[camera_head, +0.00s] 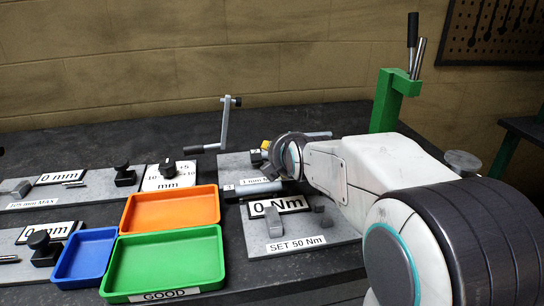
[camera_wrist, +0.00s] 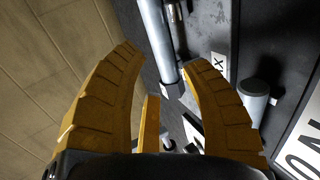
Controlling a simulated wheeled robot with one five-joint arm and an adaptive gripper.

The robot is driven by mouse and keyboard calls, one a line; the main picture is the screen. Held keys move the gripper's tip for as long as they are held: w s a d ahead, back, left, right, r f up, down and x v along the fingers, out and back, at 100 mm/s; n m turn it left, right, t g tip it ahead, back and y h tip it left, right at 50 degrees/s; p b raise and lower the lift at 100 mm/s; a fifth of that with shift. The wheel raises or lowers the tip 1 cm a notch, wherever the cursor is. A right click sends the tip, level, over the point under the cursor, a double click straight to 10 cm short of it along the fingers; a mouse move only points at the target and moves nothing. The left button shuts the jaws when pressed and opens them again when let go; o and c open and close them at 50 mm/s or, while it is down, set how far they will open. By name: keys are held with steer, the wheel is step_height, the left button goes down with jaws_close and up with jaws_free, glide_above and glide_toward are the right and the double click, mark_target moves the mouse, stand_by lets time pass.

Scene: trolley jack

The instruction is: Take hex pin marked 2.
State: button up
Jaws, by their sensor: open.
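My gripper (camera_wrist: 164,59) is open, with its two yellow fingers spread in the wrist view. A grey rod (camera_wrist: 156,38) with a dark angular end reaches down between the fingertips. I cannot tell if the fingers touch it. A shorter grey cylinder with a dark top (camera_wrist: 256,96) stands right of the right finger. I see no readable "2" on either, so I cannot tell which is the hex pin marked 2. In the head view, my gripper (camera_head: 266,146) is mostly hidden behind my wrist, over the back of a grey plate.
Orange (camera_head: 170,206), green (camera_head: 166,262) and blue (camera_head: 86,257) trays lie left of the plate labelled "SET 50 Nm" (camera_head: 297,243). A crank handle (camera_head: 225,125) rises behind. A green post (camera_head: 386,103) with levers stands behind my arm.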

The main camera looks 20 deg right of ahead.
steer(key=shift+b+x, duration=0.35)
steer(key=shift+x, duration=2.3)
steer(key=shift+c, duration=0.3)
jaws_close()
steer(key=shift+r, duration=0.1)
